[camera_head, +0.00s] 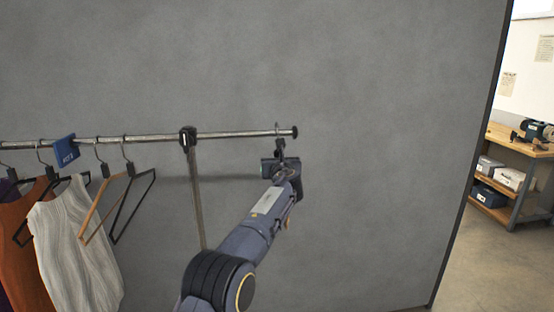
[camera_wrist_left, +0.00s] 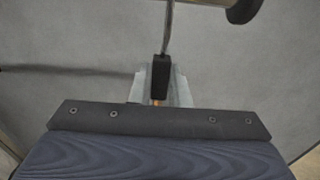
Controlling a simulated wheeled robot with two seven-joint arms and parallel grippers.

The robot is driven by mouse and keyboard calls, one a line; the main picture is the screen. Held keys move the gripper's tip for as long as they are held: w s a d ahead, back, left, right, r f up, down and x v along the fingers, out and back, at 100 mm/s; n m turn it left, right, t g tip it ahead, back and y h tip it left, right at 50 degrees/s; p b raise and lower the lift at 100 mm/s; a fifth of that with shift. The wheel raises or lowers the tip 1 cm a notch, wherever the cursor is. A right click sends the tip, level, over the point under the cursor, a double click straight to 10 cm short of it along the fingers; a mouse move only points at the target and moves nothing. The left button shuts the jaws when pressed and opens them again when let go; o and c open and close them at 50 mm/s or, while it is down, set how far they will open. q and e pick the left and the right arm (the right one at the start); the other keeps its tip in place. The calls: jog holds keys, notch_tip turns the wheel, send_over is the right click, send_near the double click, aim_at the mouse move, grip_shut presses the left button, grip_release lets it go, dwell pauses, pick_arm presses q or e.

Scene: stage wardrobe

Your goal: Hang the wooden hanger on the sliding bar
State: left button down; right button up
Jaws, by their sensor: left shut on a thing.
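My left gripper (camera_head: 281,163) is shut on a hanger just below the right end of the sliding bar (camera_head: 235,134). The hanger's metal hook (camera_head: 278,127) rises to the bar and its top shows slightly above it, close to the end cap. I cannot tell whether it rests on the bar. In the left wrist view, the metal stem (camera_wrist_left: 168,28) and black neck (camera_wrist_left: 161,76) stand upright, with a sliver of brown wood (camera_wrist_left: 156,102) beneath. The rest of the hanger is hidden by my gripper. My right gripper is not in view.
Hangers with an orange garment (camera_head: 28,240) and a pale garment (camera_head: 70,250), a brown-armed hanger (camera_head: 98,207) and a blue tag (camera_head: 65,150) hang at the left. A post with a black clamp (camera_head: 188,138) supports the bar. A grey wall stands behind; a workbench (camera_head: 515,140) is far right.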

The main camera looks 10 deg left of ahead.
pick_arm(q)
jog(key=shift+f+b, duration=0.55)
jog(key=shift+f, duration=0.25)
jog(key=c, duration=1.3)
grip_release()
